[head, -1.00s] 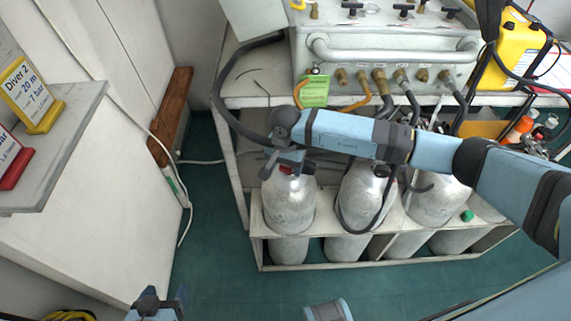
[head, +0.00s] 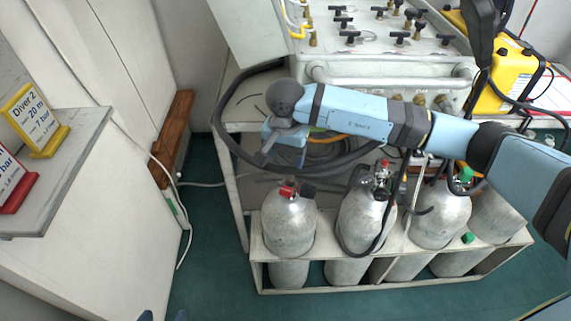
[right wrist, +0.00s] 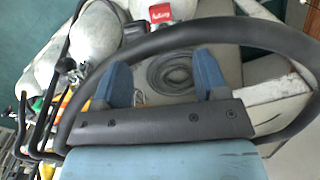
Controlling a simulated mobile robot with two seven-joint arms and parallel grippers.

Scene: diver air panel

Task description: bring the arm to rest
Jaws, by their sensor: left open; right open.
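My right arm reaches in from the right across the front of the air panel (head: 385,75). My right gripper (head: 268,150) hangs at its end, above the leftmost upper gas cylinder (head: 288,225). In the right wrist view its two blue fingers (right wrist: 160,82) stand apart with nothing between them. A thick black hose (right wrist: 190,35) arcs close around the fingers in that view; I cannot tell whether it touches. Of my left gripper (head: 163,316), only the blue fingertips show at the bottom edge of the head view, apart and empty.
Several grey cylinders stand in a white rack (head: 262,292) under the panel. The black hose (head: 232,140) loops beside my right gripper. A yellow case (head: 505,75) stands at the right. A shelf (head: 75,165) with sign cards is at the left. Green floor between is clear.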

